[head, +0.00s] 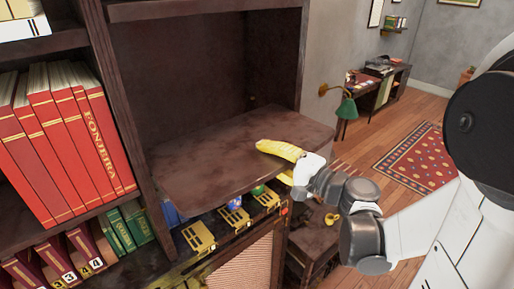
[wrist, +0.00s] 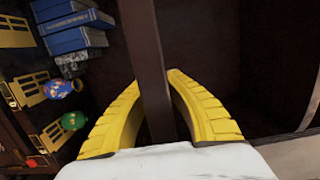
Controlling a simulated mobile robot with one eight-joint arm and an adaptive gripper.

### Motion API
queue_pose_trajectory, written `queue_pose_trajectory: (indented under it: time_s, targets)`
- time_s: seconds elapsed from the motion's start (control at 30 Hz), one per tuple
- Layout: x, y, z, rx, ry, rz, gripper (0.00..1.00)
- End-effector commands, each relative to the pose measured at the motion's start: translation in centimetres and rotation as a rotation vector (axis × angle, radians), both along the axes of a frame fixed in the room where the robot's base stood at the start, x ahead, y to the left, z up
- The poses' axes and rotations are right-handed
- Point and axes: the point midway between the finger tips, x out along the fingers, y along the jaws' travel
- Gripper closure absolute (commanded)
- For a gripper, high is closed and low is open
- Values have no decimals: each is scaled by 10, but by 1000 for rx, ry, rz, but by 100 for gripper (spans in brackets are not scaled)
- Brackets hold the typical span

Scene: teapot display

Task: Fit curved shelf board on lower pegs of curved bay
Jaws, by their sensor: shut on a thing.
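The curved shelf board (head: 215,160) is dark brown with a rounded front edge. It lies roughly level low in the curved bay (head: 180,75), its front reaching out past the bay's right post. My gripper (head: 277,163) is shut on the board's front right edge, one yellow finger above it and the other mostly hidden below. In the wrist view, the board (wrist: 150,50) shows edge-on as a dark strip between the two yellow fingers (wrist: 155,85). The lower pegs are hidden, so I cannot tell whether the board rests on them.
Red books (head: 65,130) fill the shelf at left. A green lamp (head: 346,108) and a desk stand at right, with open floor by the rug (head: 405,155).

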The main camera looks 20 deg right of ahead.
Motion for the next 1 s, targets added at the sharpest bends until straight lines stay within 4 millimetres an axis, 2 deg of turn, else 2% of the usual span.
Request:
queue_pose_trajectory:
  time_s: [1.0]
  targets:
    - [-86,-29,1,2,-1,-3,100]
